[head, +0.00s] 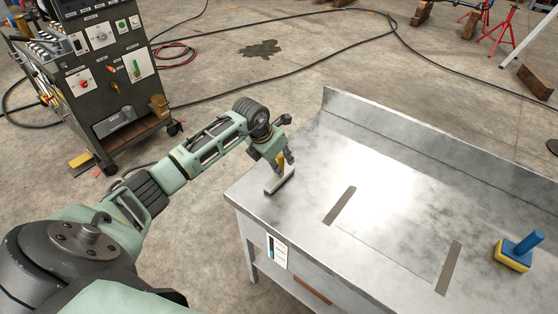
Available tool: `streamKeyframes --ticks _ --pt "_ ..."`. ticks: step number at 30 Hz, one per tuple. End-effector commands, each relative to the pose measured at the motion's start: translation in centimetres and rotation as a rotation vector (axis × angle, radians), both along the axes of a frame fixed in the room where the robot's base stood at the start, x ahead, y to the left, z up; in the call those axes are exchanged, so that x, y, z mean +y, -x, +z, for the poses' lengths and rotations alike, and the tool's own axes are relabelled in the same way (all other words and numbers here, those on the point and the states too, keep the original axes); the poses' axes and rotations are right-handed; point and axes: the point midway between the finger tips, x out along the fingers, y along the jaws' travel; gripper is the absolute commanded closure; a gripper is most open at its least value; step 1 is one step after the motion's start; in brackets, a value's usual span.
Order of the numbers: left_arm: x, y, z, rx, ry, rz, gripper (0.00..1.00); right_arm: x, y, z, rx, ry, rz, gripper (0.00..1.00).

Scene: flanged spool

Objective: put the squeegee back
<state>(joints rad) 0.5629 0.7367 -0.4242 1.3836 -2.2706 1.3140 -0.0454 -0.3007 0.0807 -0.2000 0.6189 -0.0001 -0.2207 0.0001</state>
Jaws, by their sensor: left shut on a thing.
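My left gripper (285,159) is over the left end of the metal bench (300,130), shut on the squeegee (280,181). The squeegee shows a yellow handle between the fingers and a pale grey bar-shaped head below. The head is at or just above the bench top near its left edge; I cannot tell whether it touches. The fingers partly hide the handle. My right gripper is not in view.
Two dark strips (340,205) and (448,268) lie across the bench top. A blue-handled block with a yellow base (513,254) stands at the right. A label (277,251) is on the bench front. A dark equipment cart (95,75) stands at the upper left.

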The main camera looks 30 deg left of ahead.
Motion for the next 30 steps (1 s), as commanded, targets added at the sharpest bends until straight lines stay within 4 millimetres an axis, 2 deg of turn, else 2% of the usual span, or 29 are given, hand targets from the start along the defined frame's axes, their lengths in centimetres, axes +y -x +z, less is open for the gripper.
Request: streamKeyframes --ticks 4,5,11,23,26,30 --pt "0.0 0.0 -0.4 -0.001 -0.001 0.000 1.00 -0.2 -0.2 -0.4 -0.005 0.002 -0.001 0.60" --pt "0.0 0.0 -0.3 0.000 0.000 0.000 0.76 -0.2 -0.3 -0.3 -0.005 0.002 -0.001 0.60" --pt "0.0 0.0 -0.2 0.000 0.000 0.000 0.60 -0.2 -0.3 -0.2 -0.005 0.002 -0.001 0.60" --pt "0.1 0.1 0.4 -0.001 -0.002 0.000 0.60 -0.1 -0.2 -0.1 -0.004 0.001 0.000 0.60" --pt "0.3 0.6 1.7 -0.004 -0.003 -0.001 0.60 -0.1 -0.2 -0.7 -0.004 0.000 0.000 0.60" --pt "0.7 1.7 4.4 -0.005 -0.006 -0.001 0.60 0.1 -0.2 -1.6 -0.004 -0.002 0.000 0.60"
